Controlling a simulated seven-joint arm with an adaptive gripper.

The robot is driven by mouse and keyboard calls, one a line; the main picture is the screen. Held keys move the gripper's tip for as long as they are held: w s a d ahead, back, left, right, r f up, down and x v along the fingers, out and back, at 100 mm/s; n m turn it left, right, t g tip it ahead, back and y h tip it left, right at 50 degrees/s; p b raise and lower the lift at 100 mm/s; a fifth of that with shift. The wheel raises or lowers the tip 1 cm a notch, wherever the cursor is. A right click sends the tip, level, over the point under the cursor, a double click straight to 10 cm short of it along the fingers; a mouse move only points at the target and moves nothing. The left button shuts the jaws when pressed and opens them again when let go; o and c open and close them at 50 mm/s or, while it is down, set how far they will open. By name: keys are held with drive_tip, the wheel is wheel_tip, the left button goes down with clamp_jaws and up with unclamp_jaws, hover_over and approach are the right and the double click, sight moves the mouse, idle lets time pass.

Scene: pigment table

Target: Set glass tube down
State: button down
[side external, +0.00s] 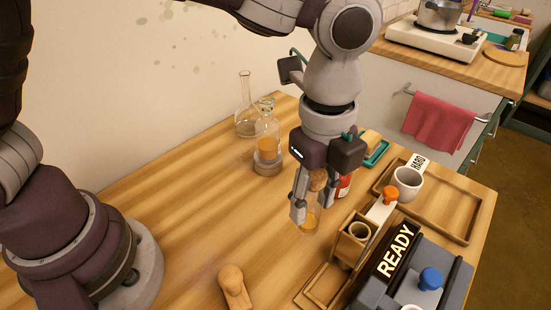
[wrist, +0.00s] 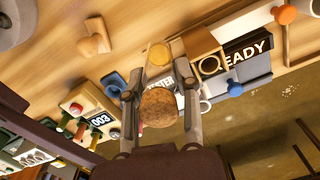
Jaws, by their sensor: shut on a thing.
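The glass tube (side external: 310,222) is clear, with orange pigment at its bottom and a cork in its top. My gripper (side external: 313,207) is shut on it and holds it roughly upright, left of the wooden block with a round hole (side external: 356,234). I cannot tell whether the tube's bottom touches the table. In the wrist view, the cork (wrist: 160,108) sits between my fingers (wrist: 156,82), and the orange pigment (wrist: 158,55) shows beyond it. The holed block (wrist: 207,62) is just right of the tube there. The tube's middle is partly hidden by the fingers and cork.
A READY sign (side external: 396,250) and a grey box with a blue knob (side external: 431,279) stand at right. A wooden tray (side external: 455,217) and white cup (side external: 407,183) lie behind. A flask (side external: 245,115) and bottle (side external: 267,140) stand at the back. The table's left-middle (side external: 190,205) is clear.

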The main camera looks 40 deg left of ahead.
drive_tip(key=r, duration=1)
drive_tip(key=shift+w+a+r, duration=0.3)
drive_tip(key=shift+r, duration=0.1)
drive_tip(key=w+a+n, duration=0.3)
drive_tip(key=a+n, duration=0.5)
drive_tip(key=a, duration=0.7)
drive_tip(key=w+a+n, duration=0.3)
drive_tip(key=a+n, duration=0.6)
drive_tip(key=a, duration=0.5)
drive_tip(key=f, duration=2.1)
drive_tip(key=shift+s+a, duration=0.1)
drive_tip(key=shift+a, duration=0.2)
drive_tip(key=c, duration=0.8)
unclamp_jaws()
